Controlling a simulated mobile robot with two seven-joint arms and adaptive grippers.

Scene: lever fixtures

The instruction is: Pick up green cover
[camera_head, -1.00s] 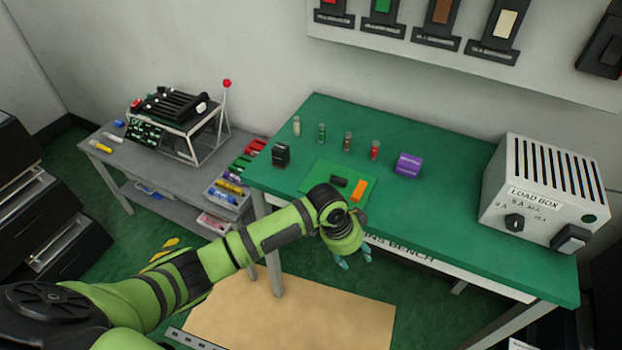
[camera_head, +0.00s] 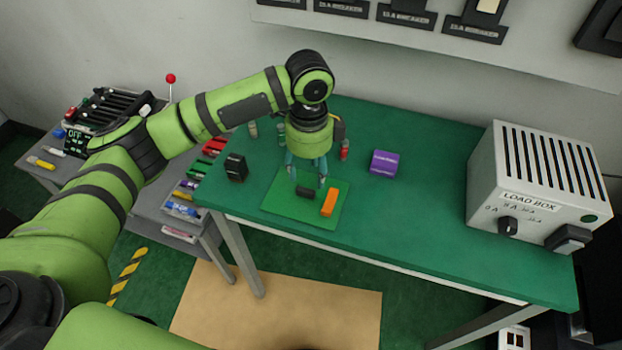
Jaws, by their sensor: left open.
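My left gripper (camera_head: 307,174) is open and empty. It points down over the green mat (camera_head: 285,207) on the green bench, well to the right of that green piece. My right gripper is not in view.
A black box (camera_head: 235,167) stands left of the mat and a purple box (camera_head: 383,163) to its right. A red cylinder (camera_head: 344,149) stands behind the gripper. The load box (camera_head: 530,190) fills the bench's right end. The bench between is clear.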

